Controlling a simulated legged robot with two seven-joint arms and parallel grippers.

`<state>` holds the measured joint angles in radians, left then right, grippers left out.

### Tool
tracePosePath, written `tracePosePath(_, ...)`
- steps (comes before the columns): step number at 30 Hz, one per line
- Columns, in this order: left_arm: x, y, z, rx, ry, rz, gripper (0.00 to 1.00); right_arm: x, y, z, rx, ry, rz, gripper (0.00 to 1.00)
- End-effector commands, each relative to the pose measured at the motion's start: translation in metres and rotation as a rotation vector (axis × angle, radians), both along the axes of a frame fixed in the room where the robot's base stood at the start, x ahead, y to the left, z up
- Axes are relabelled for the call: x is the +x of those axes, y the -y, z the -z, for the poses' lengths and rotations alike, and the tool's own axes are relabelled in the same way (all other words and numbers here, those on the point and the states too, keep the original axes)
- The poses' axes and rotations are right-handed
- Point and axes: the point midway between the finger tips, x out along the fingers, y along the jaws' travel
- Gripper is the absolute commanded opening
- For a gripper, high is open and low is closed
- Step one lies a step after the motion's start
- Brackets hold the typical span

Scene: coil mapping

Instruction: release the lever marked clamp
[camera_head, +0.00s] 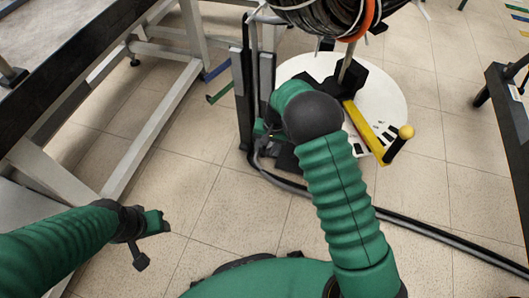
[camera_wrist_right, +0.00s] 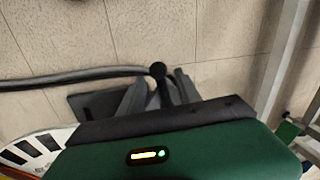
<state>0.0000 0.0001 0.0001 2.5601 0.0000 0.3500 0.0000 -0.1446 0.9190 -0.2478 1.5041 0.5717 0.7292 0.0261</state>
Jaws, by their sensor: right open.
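In the right wrist view a lever with a black ball knob (camera_wrist_right: 158,70) stands between the two grey fingers of my right gripper (camera_wrist_right: 161,84). The fingers are apart on either side of it; I cannot tell whether either touches it. No clamp marking is readable on it. In the head view my right gripper (camera_head: 263,130) is low beside a dark upright post, partly hidden by my own arm. My left gripper (camera_head: 150,224) is over bare floor at the lower left, away from the lever; its fingers are too unclear to judge.
A round white base (camera_head: 390,88) carries a yellow bar (camera_head: 362,127) and a black handle with a yellow ball (camera_head: 406,131). A coil reel (camera_head: 318,14) hangs above. A black cable (camera_head: 430,232) crosses the floor. A bench frame (camera_head: 150,130) stands left, a dark table (camera_head: 505,120) right.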

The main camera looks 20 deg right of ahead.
Motion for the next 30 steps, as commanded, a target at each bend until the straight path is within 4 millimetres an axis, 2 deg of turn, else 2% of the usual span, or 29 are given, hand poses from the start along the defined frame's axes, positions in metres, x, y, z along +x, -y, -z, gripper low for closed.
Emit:
tracePosePath(3, 0.0001, 0.0000, 0.0039, 0.000, 0.000, 0.000, 0.48, 0.0010, -0.0013, 0.0071, 0.000, 0.002, 0.000, 0.40)
tracePosePath(10, 0.0001, 0.0000, 0.0030, 0.000, 0.000, 0.000, 0.48, 0.0011, -0.0013, 0.0067, 0.000, 0.001, 0.000, 0.40)
tracePosePath(19, 0.0001, 0.0000, 0.0031, 0.000, 0.000, 0.000, 0.48, 0.0009, -0.0012, 0.0067, 0.000, 0.001, 0.000, 0.01)
tracePosePath(30, 0.0001, 0.0000, 0.0031, 0.000, 0.000, 0.000, 0.48, 0.0009, -0.0011, 0.0067, 0.000, 0.001, 0.000, 0.00)
